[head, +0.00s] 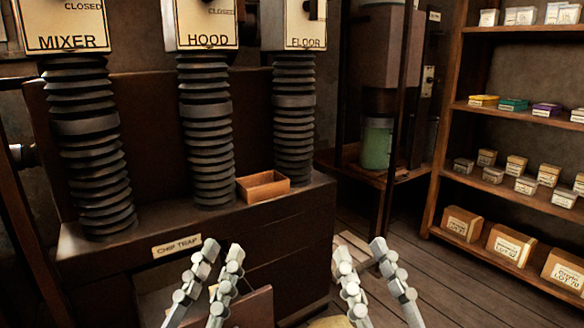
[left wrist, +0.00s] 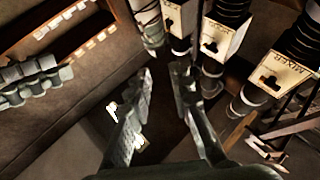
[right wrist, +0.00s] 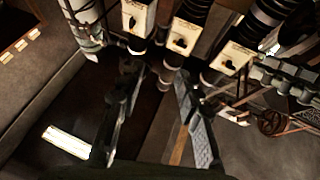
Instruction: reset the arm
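My left gripper (head: 222,252) is open and empty in the lower middle of the head view, in front of the dark bench with the CHIP TRAP label. My right gripper (head: 362,252) is open and empty to its right, over the floor. Both sets of fingers also show spread with nothing between them in the left wrist view (left wrist: 164,75) and the right wrist view (right wrist: 158,72). No handwheel can be made out clearly in the head view; a spoked wheel (right wrist: 271,122) shows at the right of the right wrist view. Neither gripper touches anything that I can see.
Ribbed black ducts hang under the boxes labelled MIXER (head: 68,42), HOOD (head: 208,40) and FLOOR (head: 306,42). A small open orange-brown box (head: 263,188) sits on the bench (head: 120,225). Shelves with boxes (head: 510,115) stand at the right. Open plank floor (head: 450,280) lies before them.

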